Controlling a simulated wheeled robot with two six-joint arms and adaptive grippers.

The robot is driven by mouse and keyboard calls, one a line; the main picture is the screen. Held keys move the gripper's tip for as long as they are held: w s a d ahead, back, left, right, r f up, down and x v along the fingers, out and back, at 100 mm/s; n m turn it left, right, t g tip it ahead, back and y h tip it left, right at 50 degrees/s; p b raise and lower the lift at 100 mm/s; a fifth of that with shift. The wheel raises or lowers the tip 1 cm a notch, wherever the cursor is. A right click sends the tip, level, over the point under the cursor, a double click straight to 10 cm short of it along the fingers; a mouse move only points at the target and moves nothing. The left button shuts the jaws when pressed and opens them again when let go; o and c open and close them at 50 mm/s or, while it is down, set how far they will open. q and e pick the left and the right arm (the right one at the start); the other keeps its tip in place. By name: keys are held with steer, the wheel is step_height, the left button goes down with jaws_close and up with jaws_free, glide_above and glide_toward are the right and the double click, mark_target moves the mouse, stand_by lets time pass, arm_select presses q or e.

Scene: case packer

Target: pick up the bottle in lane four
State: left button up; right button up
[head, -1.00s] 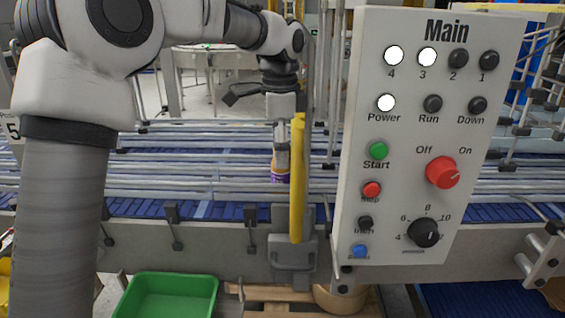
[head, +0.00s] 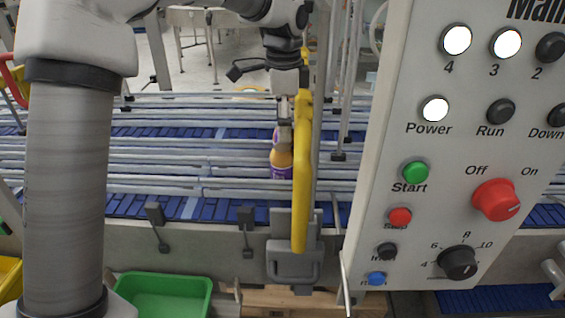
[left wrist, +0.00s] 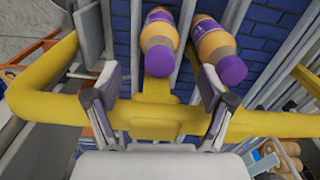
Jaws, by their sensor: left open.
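An orange bottle with purple label (head: 281,160) stands between the rails of the conveyor, partly hidden by my left gripper and a yellow bar. My left gripper (head: 285,125) hangs over the conveyor just above it, pointing down. In the left wrist view two orange bottles with purple caps show, a left one (left wrist: 158,42) and a right one (left wrist: 214,46), side by side with a rail between them. My left gripper (left wrist: 160,92) is open and empty there, its fingers spread on either side of the bottles' near ends. I cannot tell which lane is four. My right gripper is out of view.
A yellow bar (head: 301,190) stands close beside my left gripper and crosses the left wrist view (left wrist: 155,120). The grey control panel (head: 380,225) fills the right. Metal rails (head: 130,150) run along the blue conveyor. A green bin (head: 165,299) sits below in front.

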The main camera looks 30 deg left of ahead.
mark_target(281, 156)
arm_select(q)
steer(key=f, duration=0.2)
steer(key=f+p, duration=0.1)
steer(key=f, duration=0.1)
steer(key=shift+a+f, duration=0.2)
steer(key=shift+f, duration=0.1)
steer(key=shift+s+d+r, duration=0.15)
steer(key=shift+s+d, duration=0.05)
steer(key=c, duration=1.4)
jaws_close()
